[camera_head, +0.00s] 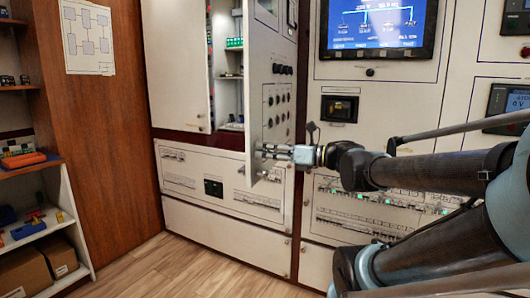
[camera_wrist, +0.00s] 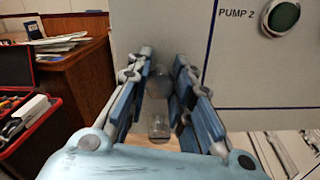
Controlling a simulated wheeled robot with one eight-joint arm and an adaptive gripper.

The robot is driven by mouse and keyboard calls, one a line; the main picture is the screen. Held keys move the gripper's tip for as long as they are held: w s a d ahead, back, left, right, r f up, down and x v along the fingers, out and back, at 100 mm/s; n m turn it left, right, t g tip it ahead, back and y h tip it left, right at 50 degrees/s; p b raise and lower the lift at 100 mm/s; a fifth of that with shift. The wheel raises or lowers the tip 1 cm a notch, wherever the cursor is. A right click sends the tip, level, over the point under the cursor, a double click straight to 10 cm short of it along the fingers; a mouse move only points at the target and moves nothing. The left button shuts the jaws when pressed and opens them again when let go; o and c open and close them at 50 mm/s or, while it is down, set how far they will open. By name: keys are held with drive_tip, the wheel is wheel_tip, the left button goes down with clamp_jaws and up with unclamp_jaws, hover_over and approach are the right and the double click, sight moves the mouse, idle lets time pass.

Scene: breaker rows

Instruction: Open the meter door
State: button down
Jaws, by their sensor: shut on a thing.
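The meter door appears to be the pale cabinet door (camera_head: 256,92) with rows of dark round controls, standing swung out from the cabinet front. Its face also fills the right of the wrist view (camera_wrist: 240,85), with a "PUMP 2" label and a green round button. My gripper (camera_head: 268,152) is at the lower part of this door, on its face side. In the wrist view my gripper's blue-grey fingers (camera_wrist: 162,72) close around a greyish rounded part (camera_wrist: 158,82), probably the door's handle. The fingers hide much of it, so its shape is unclear.
An open cabinet bay (camera_head: 228,75) shows beside the door. A panel with a lit screen (camera_head: 378,25) is to the right. Shelves (camera_head: 35,225) with tools and boxes stand at the far left. The wooden floor (camera_head: 165,268) in front of the cabinets is clear.

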drive_tip(key=shift+f, duration=0.1)
drive_tip(key=c, duration=1.6)
unclamp_jaws()
drive_tip(key=shift+w, duration=0.1)
drive_tip(key=shift+o, duration=1.2)
drive_tip(key=shift+w+f, duration=0.15)
drive_tip(key=shift+w, duration=0.15)
drive_tip(key=shift+s, duration=0.2)
drive_tip(key=shift+s+d, duration=0.1)
drive_tip(key=shift+d, duration=0.1)
drive_tip(key=v, duration=1.1)
drive_tip(key=shift+d, duration=0.15)
